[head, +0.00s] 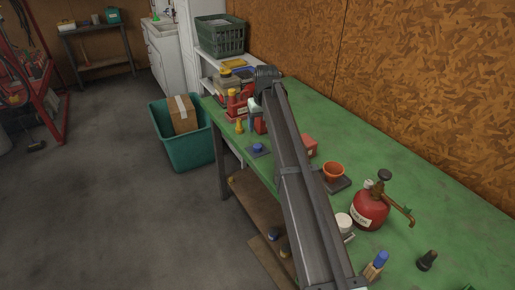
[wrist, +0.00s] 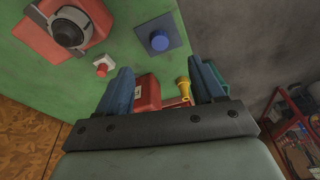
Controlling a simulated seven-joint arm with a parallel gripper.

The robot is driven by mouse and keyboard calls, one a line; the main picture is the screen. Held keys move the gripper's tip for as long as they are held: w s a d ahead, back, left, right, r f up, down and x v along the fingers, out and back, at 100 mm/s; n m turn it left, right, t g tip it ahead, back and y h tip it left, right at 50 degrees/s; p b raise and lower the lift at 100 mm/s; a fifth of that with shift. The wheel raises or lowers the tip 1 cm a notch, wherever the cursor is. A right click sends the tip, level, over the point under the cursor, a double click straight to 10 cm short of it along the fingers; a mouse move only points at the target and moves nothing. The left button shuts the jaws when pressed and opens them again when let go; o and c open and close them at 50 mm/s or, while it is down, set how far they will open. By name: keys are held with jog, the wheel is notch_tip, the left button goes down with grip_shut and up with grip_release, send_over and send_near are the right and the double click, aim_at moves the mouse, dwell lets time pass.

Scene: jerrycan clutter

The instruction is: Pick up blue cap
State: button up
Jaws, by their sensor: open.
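The blue cap (head: 258,148) sits on a dark square pad (head: 267,153) near the left edge of the green bench. In the wrist view the blue cap (wrist: 159,41) shows near the top, on the dark pad (wrist: 173,45). My gripper (wrist: 162,84) is open in the wrist view, with its two blue-grey fingers wide apart and the cap seen ahead, between their lines. The gripper looks apart from the cap. In the head view my arm crosses the bench and its end is near the red cans, with the fingers hard to make out.
A red can (wrist: 147,93) and a yellow spout (wrist: 184,88) lie between the fingers in the wrist view. A red container with a dark cap (wrist: 72,30) and a small red knob (wrist: 102,69) are nearby. A teal bin (head: 188,149) with a cardboard box stands beside the bench.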

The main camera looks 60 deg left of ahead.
send_over(258, 146)
jog(key=d, duration=0.1)
jog(key=f, duration=0.8)
jog(key=shift+s+d+f, duration=0.1)
jog(key=shift+s+d, duration=0.1)
jog(key=shift+s, duration=0.15)
jog(key=shift+x, duration=2.6)
jog(key=shift+w, duration=0.15)
jog(key=shift+c, duration=0.5)
